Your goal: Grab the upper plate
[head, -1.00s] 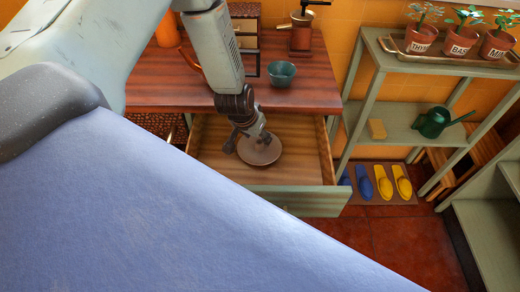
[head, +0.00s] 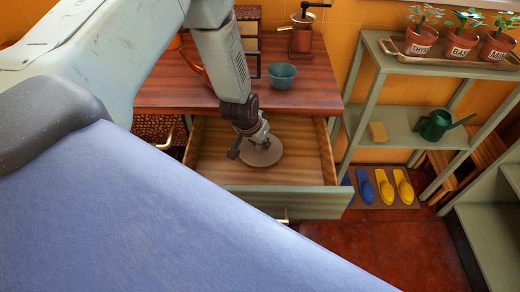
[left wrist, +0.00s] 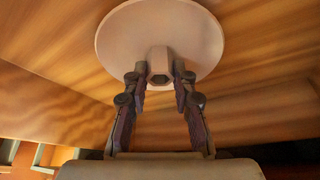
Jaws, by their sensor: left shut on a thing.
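A round pale plate (head: 266,158) lies in the open wooden drawer (head: 310,160), partly hidden by my left gripper (head: 250,148). In the left wrist view the plate (left wrist: 155,32) fills the top middle, with a small dark-centred knob-like part at its lower middle. The fingers of my left gripper (left wrist: 159,80) are closed in on both sides of that part, shut on the plate. I cannot tell whether another plate lies under it. My right gripper is not in view.
The drawer's green front (head: 300,203) and side walls surround the plate. Above it, the red-brown tabletop (head: 315,95) holds a teal bowl (head: 282,75) and a grinder (head: 302,32). A green shelf (head: 400,125) stands to the right. Slippers (head: 385,187) lie on the floor.

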